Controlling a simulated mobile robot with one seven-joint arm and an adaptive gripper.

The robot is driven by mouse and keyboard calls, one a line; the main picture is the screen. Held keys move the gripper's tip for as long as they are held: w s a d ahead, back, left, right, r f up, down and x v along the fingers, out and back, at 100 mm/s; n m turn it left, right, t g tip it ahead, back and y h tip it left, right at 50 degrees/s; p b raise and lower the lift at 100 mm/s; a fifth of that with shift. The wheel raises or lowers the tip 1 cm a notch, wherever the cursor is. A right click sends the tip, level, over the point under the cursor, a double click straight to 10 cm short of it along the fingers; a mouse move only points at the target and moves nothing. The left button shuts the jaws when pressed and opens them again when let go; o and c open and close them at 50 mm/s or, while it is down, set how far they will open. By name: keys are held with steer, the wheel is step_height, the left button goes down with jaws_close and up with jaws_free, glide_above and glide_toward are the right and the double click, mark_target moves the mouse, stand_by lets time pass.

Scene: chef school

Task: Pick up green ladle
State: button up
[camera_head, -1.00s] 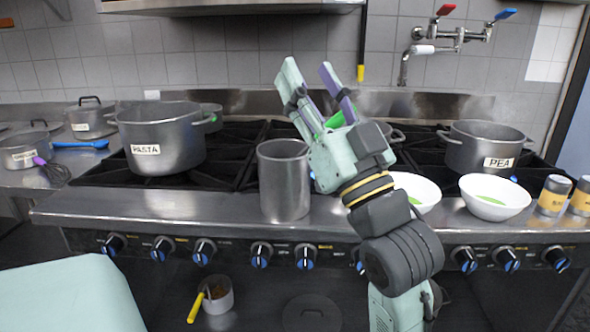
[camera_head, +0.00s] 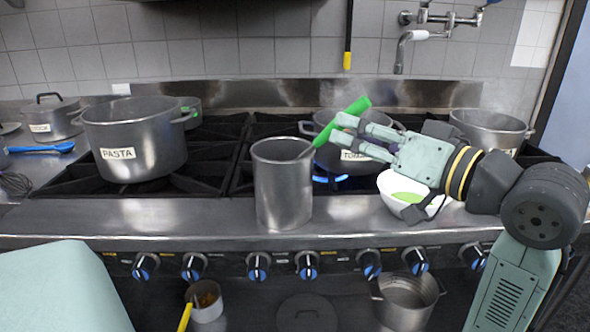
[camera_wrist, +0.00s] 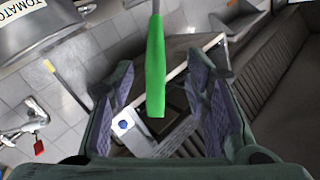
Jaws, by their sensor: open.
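The green ladle (camera_head: 342,121) leans out of a tall metal canister (camera_head: 283,190) at the front of the stove, its green handle sloping up to the right. My gripper (camera_head: 341,128) is at the handle from the right, fingers pointing left. In the wrist view the ladle's green handle (camera_wrist: 155,70) hangs between my two spread fingers (camera_wrist: 162,100), with space on both sides. The gripper is open. The ladle's bowl is hidden inside the canister.
A pot (camera_head: 365,162) stands behind the handle over a lit blue flame. A white bowl (camera_head: 392,184) with green contents sits under my wrist. The PASTA pot (camera_head: 135,140) is at left and another pot (camera_head: 490,128) at right.

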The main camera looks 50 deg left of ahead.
mark_target(334, 127)
steer(key=a, duration=0.2)
steer(key=a+p, duration=0.1)
steer(key=a, duration=0.1)
steer(key=a+p, duration=0.1)
steer(key=a, duration=0.1)
steer(key=shift+w+f, duration=0.2)
steer(key=shift+w, duration=0.1)
steer(key=shift+d, duration=0.1)
jaws_close()
